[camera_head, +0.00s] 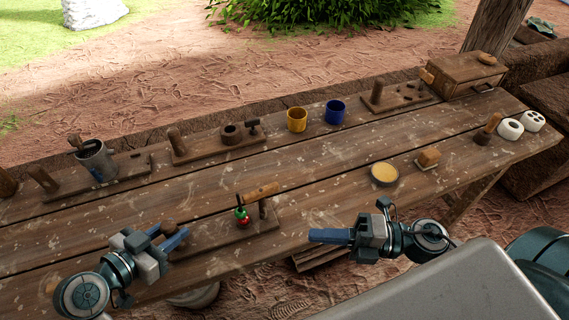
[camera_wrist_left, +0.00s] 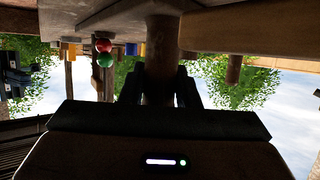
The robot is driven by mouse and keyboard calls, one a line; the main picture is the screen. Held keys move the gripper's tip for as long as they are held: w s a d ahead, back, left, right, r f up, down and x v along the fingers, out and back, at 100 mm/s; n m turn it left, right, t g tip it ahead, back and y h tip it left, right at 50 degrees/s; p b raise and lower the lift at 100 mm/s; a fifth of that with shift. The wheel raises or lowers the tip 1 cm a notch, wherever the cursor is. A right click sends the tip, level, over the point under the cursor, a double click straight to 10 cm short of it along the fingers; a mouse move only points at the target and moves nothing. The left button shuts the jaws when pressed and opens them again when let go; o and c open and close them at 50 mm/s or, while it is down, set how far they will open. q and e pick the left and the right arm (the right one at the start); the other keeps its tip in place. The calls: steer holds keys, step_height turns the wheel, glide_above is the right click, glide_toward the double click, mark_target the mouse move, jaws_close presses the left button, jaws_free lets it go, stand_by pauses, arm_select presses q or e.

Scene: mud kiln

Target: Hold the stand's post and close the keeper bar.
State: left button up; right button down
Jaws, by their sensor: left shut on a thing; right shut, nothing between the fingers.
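The stand is a wooden board (camera_head: 232,238) near the table's front edge. Its left post (camera_head: 168,228) stands between my left gripper's fingers (camera_head: 172,236); the gripper is shut on it. The post also shows in the left wrist view (camera_wrist_left: 162,55), which is upside down, with a dark finger on each side. A lighter wooden keeper bar (camera_head: 262,191) is at the stand's right end, above a short upright (camera_head: 263,208). Red and green beads (camera_head: 242,217) are just left of that upright. My right gripper (camera_head: 312,236) is shut and empty, to the right of the stand and apart from it.
A yellow cup (camera_head: 297,119), a blue cup (camera_head: 335,111) and other wooden stands line the back. A round dish (camera_head: 384,174) and a small block (camera_head: 428,157) lie to the right. A wooden box (camera_head: 465,75) stands far right. The table's middle is clear.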

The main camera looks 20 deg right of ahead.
arm_select(q)
steer(key=o, duration=1)
arm_select(e)
step_height(320, 180, up, 4)
steer(key=shift+s+d, duration=0.1)
arm_select(q)
steer(key=shift+v, duration=5.95)
steer(key=shift+s, duration=0.1)
